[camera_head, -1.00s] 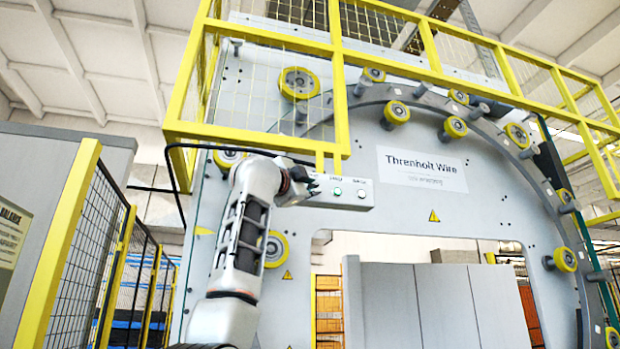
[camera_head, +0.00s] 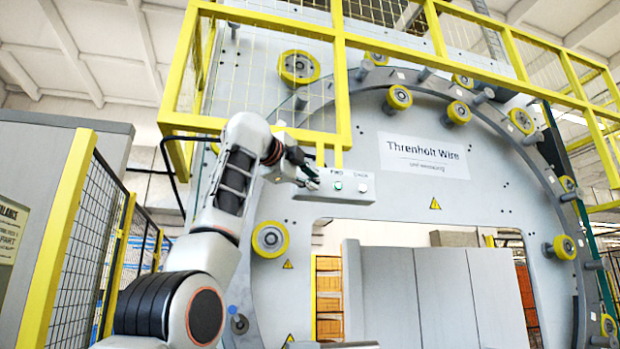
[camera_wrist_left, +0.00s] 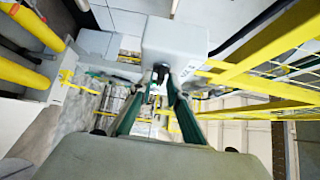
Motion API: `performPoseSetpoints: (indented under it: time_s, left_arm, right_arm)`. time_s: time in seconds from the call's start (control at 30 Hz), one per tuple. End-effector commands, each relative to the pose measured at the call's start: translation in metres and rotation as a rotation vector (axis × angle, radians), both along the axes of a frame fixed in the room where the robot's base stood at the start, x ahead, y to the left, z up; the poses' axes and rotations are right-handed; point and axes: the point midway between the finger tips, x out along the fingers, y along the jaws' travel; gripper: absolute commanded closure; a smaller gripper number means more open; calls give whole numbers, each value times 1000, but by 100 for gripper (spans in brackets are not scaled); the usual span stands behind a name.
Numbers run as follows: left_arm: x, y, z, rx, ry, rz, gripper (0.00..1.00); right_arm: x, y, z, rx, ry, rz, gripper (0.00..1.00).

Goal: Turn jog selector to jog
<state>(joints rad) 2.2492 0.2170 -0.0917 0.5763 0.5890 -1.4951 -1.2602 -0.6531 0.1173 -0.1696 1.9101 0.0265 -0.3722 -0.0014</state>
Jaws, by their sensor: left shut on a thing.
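A light grey control box (camera_head: 350,188) hangs under the yellow railing on the machine front. It carries a lit green button (camera_head: 338,186) and a pale button (camera_head: 363,188). My left gripper (camera_head: 311,179) is at the left end of this box and covers that part of its face. In the left wrist view the box (camera_wrist_left: 175,42) is straight ahead, and the fingers (camera_wrist_left: 165,80) close on a small dark knob, the jog selector (camera_wrist_left: 160,72). Which position the selector points to cannot be read. My right gripper is not in view.
A mesh fence (camera_head: 85,240) stands at the left. Grey cabinets (camera_head: 430,295) stand below through the opening.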

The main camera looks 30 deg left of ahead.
Motion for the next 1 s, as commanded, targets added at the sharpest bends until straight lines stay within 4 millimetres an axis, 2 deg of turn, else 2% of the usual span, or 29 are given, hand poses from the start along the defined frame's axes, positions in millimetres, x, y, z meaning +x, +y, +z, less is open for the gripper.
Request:
performPoseSetpoints:
  time_s: [0.27, 0.3, 0.33, 0.73, 1.0]
  left_arm:
    - [0, 0, 1, 1, -1, 1, 100]
    - [0, 0, 1, 1, -1, 1, 78]
    - [0, 0, 1, 1, -1, 1, 77]
    - [-3, 0, 1, 0, -2, 0, 77]
    - [-25, -3, 1, 1, -4, 0, 77]
  right_arm:
    - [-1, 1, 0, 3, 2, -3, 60]
    - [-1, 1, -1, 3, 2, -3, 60]
    - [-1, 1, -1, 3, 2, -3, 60]
    - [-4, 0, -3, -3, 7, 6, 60]
    - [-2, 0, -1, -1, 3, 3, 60]
